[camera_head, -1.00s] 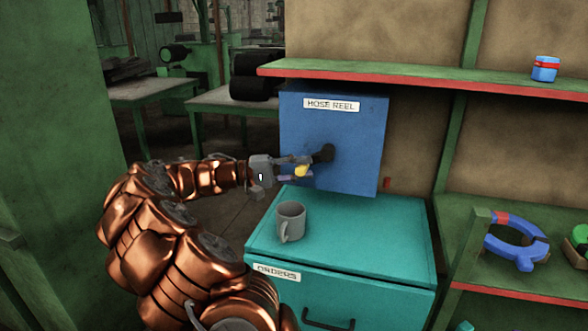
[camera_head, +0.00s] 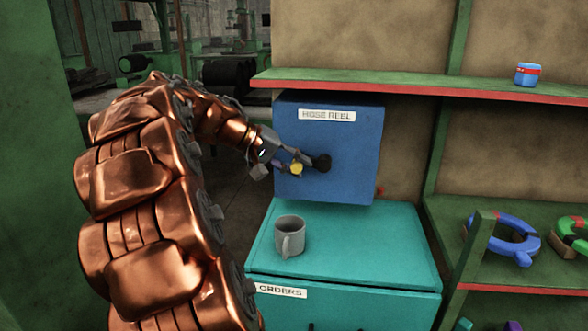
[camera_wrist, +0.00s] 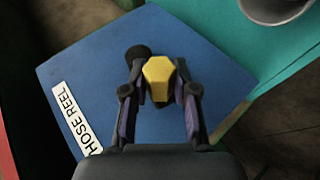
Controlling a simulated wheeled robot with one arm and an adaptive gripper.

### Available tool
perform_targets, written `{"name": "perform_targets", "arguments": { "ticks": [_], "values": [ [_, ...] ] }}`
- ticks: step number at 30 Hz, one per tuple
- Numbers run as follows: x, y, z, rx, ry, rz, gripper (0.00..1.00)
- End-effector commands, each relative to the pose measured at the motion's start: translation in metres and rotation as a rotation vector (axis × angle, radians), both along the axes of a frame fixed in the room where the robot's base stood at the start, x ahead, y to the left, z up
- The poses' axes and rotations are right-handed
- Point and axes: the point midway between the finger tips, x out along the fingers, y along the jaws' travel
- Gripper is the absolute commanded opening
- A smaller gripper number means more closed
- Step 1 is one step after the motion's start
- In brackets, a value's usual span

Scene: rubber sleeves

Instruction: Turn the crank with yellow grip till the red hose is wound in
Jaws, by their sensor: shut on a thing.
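The blue hose reel box (camera_head: 350,170), labelled HOSE REEL, stands behind the teal cabinet top. Its dark crank hub (camera_head: 322,162) sits on the front face, and it also shows in the wrist view (camera_wrist: 137,53). The yellow grip (camera_head: 296,169) is to the left of the hub and slightly below it. My gripper (camera_head: 291,166) is at the yellow grip. In the wrist view the yellow grip (camera_wrist: 158,72) lies between the two fingers of my gripper (camera_wrist: 158,78), which are shut on it. A small red piece (camera_head: 379,191) shows at the box's lower right; whether it is the hose is unclear.
A grey mug (camera_head: 289,237) stands on the teal cabinet (camera_head: 350,240), below the box. A green shelf with a red edge (camera_head: 420,88) runs above right, bearing a blue can (camera_head: 528,74). Blue (camera_head: 508,240) and green (camera_head: 572,236) rings lie on the lower right shelf.

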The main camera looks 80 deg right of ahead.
Motion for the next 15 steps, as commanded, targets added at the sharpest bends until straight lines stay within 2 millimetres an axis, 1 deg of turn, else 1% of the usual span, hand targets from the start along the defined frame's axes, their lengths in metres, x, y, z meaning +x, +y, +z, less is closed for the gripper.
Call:
{"name": "perform_targets", "arguments": {
  "ticks": [1,6,15],
  "values": [
    [-0.003,0.000,0.006,0.002,-0.045,-0.002,0.00],
    [-0.004,0.000,0.014,0.020,-0.196,-0.001,0.00],
    [-0.012,-0.001,0.024,0.040,-0.400,-0.001,0.00]
  ]
}}
